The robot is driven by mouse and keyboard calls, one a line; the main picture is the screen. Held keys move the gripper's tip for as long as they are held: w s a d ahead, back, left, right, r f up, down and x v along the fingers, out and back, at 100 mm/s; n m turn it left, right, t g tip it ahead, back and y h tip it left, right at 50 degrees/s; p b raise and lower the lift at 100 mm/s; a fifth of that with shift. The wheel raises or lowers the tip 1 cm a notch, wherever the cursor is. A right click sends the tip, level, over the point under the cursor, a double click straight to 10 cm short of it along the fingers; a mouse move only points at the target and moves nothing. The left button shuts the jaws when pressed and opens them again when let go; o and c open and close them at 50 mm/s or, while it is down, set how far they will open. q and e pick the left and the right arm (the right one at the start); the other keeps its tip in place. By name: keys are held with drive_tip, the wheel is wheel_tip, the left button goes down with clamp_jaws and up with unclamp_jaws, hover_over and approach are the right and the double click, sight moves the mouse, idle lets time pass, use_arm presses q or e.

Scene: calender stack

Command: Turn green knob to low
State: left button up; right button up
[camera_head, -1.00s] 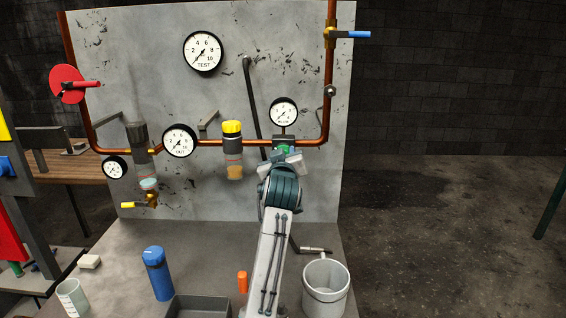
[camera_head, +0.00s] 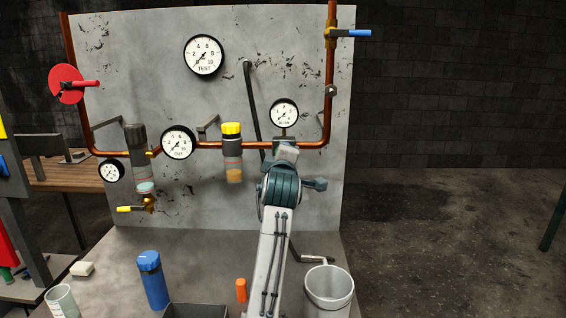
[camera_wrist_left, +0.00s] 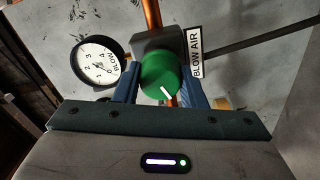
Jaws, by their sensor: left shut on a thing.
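The green knob (camera_wrist_left: 160,75) is round with a white pointer line. It sits on a dark grey block (camera_wrist_left: 158,40) beside a "BLOW AIR" label (camera_wrist_left: 196,53). In the left wrist view the pointer line aims toward the lower right. My left gripper (camera_head: 286,150) is shut on the knob, with one blue finger on each side of it. In the head view the gripper and wrist hide the knob. The small blow gauge (camera_head: 284,113) stands above that spot on the copper pipe; it also shows in the left wrist view (camera_wrist_left: 97,60). My right gripper is not in view.
A yellow-capped regulator (camera_head: 232,142) and the OUT gauge (camera_head: 178,142) are left of my gripper on the same pipe. A black hose (camera_head: 251,100) hangs behind. A blue bottle (camera_head: 152,280), an orange object (camera_head: 241,290) and a grey bucket (camera_head: 328,290) stand below.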

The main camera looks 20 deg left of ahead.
use_arm(q)
drive_tip(key=shift+r+n, duration=0.15)
drive_tip(key=shift+n, duration=0.35)
drive_tip(key=n+b, duration=0.2)
drive_tip(key=n, duration=0.2)
drive_tip(key=shift+n+b, duration=0.35)
drive_tip(key=shift+n, duration=1.05)
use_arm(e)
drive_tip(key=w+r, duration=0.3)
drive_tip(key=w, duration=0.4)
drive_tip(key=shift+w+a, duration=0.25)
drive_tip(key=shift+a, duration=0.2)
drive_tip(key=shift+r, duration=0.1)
use_arm(q)
drive_tip(key=o, duration=1)
drive_tip(key=shift+f, duration=0.25)
